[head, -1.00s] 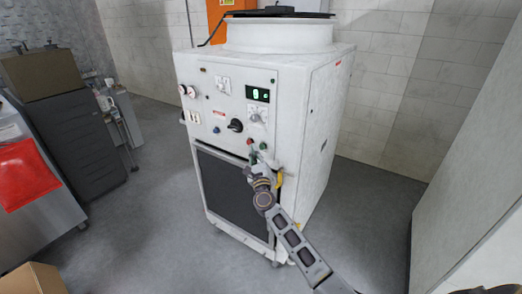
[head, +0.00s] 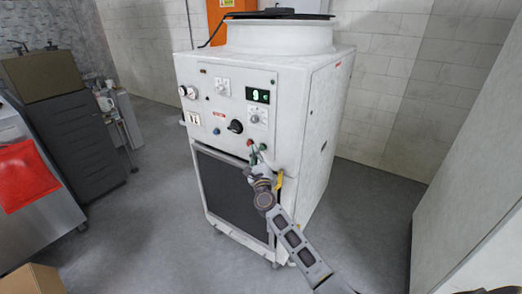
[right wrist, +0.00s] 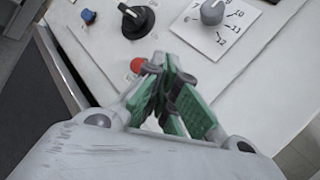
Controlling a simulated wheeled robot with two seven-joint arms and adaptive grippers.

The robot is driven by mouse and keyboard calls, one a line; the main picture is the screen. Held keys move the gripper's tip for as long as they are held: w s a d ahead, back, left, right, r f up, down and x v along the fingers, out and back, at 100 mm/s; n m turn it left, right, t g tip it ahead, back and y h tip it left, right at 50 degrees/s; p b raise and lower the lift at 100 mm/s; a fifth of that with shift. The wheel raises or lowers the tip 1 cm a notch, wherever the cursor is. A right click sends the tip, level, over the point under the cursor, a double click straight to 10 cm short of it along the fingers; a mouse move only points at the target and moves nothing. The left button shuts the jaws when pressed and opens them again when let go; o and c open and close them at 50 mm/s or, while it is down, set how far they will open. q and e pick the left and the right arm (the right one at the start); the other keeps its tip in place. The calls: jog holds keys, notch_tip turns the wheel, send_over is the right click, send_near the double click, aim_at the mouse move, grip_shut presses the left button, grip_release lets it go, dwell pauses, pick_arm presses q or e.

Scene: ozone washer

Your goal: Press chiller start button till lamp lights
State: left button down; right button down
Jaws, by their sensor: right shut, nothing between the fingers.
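The chiller (head: 315,120) is a white cabinet with a front control panel (head: 210,95). A red button (head: 249,142) and a green button (head: 263,146) sit low on the panel's right side. My right gripper (head: 256,154) is shut and empty, its tips at these buttons. In the right wrist view the shut fingertips (right wrist: 164,66) are just right of the red button (right wrist: 137,65). The green button is hidden there, and I cannot tell whether the tips touch it. A small display (head: 258,95) shows a green digit. My left gripper is out of view.
A black rotary knob (head: 235,126) and a blue button (head: 216,131) are left of the gripper; a grey dial knob (right wrist: 212,11) is above right. Dark drawers (head: 75,140) and a red cloth (head: 24,175) stand left. Floor in front is clear.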

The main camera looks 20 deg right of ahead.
dwell(0.5)
jog(key=shift+w+d, duration=0.25)
jog(key=shift+d, duration=0.1)
dwell(0.7)
jog(key=shift+w+d+b, duration=0.25)
jog(key=shift+d+b, duration=0.15)
dwell(1.0)
jog(key=shift+s+a, duration=0.1)
jog(key=shift+a, duration=0.1)
jog(key=shift+s+a, duration=0.45)
jog(key=shift+a, duration=0.05)
dwell(0.4)
jog(key=shift+s+a+p, duration=0.3)
jog(key=shift+s+a, duration=0.5)
jog(key=shift+a, duration=0.2)
jog(key=shift+s+a+p, duration=0.3)
jog(key=shift+s+a, duration=0.45)
jog(key=shift+a, duration=0.25)
jog(key=shift+n, duration=0.3)
